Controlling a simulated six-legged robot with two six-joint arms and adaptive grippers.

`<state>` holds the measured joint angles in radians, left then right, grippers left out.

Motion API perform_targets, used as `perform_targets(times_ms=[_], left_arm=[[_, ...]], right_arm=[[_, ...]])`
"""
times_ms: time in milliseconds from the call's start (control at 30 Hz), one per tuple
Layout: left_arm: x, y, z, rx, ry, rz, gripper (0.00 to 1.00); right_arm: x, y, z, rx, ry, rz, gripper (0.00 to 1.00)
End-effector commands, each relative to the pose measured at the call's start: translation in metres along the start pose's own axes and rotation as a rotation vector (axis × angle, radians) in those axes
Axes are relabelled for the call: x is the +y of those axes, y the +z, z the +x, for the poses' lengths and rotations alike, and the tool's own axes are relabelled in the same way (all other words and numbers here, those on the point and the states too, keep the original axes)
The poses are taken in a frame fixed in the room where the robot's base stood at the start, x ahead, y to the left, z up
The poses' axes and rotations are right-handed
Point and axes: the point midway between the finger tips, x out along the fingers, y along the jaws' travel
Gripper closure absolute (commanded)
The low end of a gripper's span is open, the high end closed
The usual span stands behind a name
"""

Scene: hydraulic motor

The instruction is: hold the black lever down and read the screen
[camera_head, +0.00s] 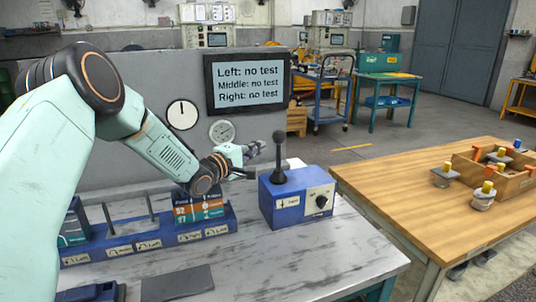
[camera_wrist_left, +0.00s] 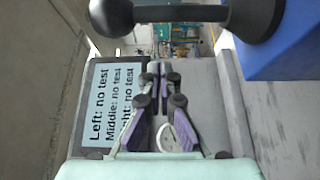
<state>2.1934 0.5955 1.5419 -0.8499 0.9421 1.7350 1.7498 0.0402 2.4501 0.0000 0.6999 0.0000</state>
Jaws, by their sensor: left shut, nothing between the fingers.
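The black lever (camera_head: 279,160) stands upright on top of a blue box (camera_head: 297,203) with a dial on its front. In the left wrist view the lever (camera_wrist_left: 185,13) lies across the top edge, with the blue box (camera_wrist_left: 285,50) at the top right. My left gripper (camera_head: 258,147) is shut and empty, left of the lever and apart from it. Its closed fingertips show in the left wrist view (camera_wrist_left: 160,70). The screen (camera_head: 247,84) reads "Left: no test", "Middle: no test", "Right: no test". My right gripper is out of view.
A blue rack (camera_head: 150,238) with upright pins and a coloured block stands left of the box. Two round gauges (camera_head: 182,114) are on the grey panel behind. A wooden table (camera_head: 400,180) with a parts crate (camera_head: 490,178) is at the right. The bench front is mostly clear.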

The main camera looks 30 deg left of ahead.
Motion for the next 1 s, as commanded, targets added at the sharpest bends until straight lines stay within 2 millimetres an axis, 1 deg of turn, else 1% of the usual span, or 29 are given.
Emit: perform_targets(times_ms=[133,400,533,667,1000], left_arm=[[-0.001,0.001,0.017,-0.002,0.001,0.002,1.00],[0.001,0.026,0.008,-0.001,0.001,-0.003,1.00],[0.000,0.035,0.004,-0.001,0.000,-0.002,1.00],[0.000,0.038,0.003,0.000,0.000,-0.001,1.00],[0.000,0.038,0.003,0.000,0.002,0.001,1.00]], right_arm=[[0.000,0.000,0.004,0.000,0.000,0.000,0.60],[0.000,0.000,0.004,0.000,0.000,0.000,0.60],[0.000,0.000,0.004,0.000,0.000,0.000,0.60],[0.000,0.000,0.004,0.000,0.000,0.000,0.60],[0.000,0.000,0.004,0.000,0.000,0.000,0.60]])
